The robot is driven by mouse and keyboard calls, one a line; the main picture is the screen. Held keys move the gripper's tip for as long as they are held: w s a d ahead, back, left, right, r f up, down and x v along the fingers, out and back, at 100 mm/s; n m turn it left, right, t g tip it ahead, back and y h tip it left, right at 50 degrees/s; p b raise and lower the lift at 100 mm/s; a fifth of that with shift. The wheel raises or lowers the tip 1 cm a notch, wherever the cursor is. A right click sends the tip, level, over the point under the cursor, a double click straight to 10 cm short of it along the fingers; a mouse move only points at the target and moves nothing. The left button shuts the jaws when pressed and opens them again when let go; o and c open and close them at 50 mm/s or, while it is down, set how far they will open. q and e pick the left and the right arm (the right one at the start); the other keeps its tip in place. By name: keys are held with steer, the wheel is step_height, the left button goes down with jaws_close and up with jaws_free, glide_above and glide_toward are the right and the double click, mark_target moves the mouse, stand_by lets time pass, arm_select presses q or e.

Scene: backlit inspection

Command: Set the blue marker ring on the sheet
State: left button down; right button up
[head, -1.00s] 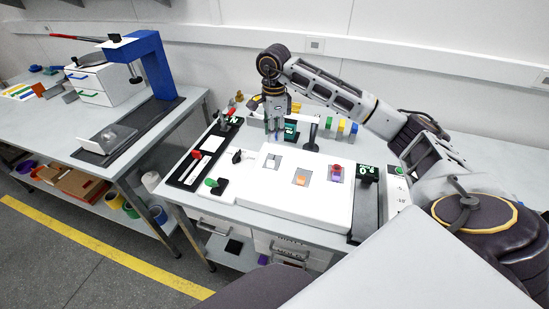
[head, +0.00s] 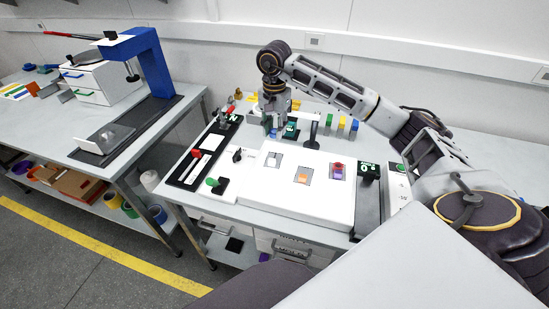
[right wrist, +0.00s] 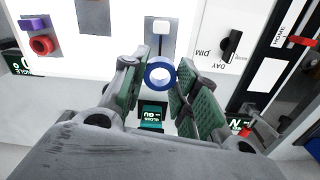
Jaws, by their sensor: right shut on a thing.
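The blue marker ring (right wrist: 160,73) is between the fingertips of my right gripper (right wrist: 159,77) in the right wrist view, and the gripper is shut on it. In the head view my right gripper (head: 273,127) is at the far side of the white panel (head: 255,190). Grey sheets lie on this panel. The nearest one to the ring in the right wrist view is a grey sheet (right wrist: 152,50) with a white piece (right wrist: 161,27) on it; this sheet also shows in the head view (head: 268,163). My left gripper is out of view.
An orange piece (head: 302,177) and a red ring (head: 338,165) beside a purple piece are on the panel. A black strip with a red-handled slider (head: 195,154) and a green knob (head: 213,182) flank its left. A dark post (head: 312,130) and coloured blocks (head: 342,123) stand behind.

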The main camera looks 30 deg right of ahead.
steer(key=shift+n, duration=1.2)
step_height(320, 180, down, 5)
steer(key=shift+r, duration=0.1)
steer(key=shift+f+p, duration=0.3)
steer(key=shift+f, duration=0.4)
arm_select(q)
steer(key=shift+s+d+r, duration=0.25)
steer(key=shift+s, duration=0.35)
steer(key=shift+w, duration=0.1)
